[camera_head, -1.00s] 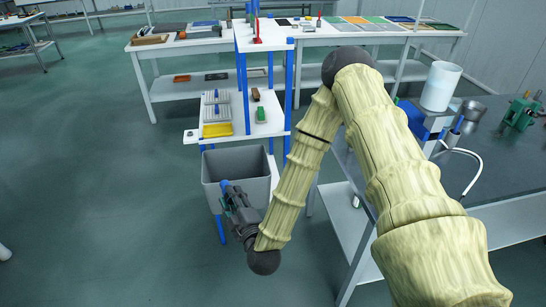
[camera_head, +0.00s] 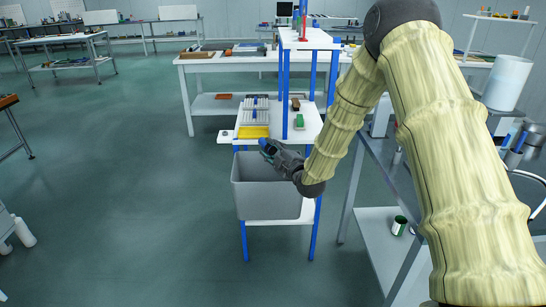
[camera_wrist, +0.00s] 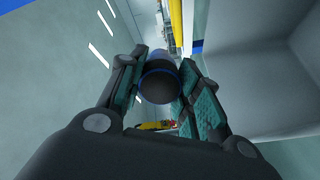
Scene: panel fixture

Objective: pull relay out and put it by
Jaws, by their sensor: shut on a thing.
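My gripper (camera_head: 270,149) is at the upper right of the grey bin in the head view. In the wrist view my gripper (camera_wrist: 163,70) is shut on a dark, round-ended cylinder with a blue rim (camera_wrist: 160,86); its blue part (camera_head: 264,143) also shows at the fingertips in the head view. I cannot tell from its shape whether this is the relay. Behind the gripper, the rack shelf holds pale ribbed modules with blue parts (camera_head: 254,113). A yellow tray (camera_head: 253,132) lies in front of them.
A grey open bin (camera_head: 262,198) hangs at the rack's front, close below my gripper. A green block (camera_head: 299,121) and a brown block (camera_head: 295,104) lie on the shelf's right side. Blue posts (camera_head: 285,95) rise there.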

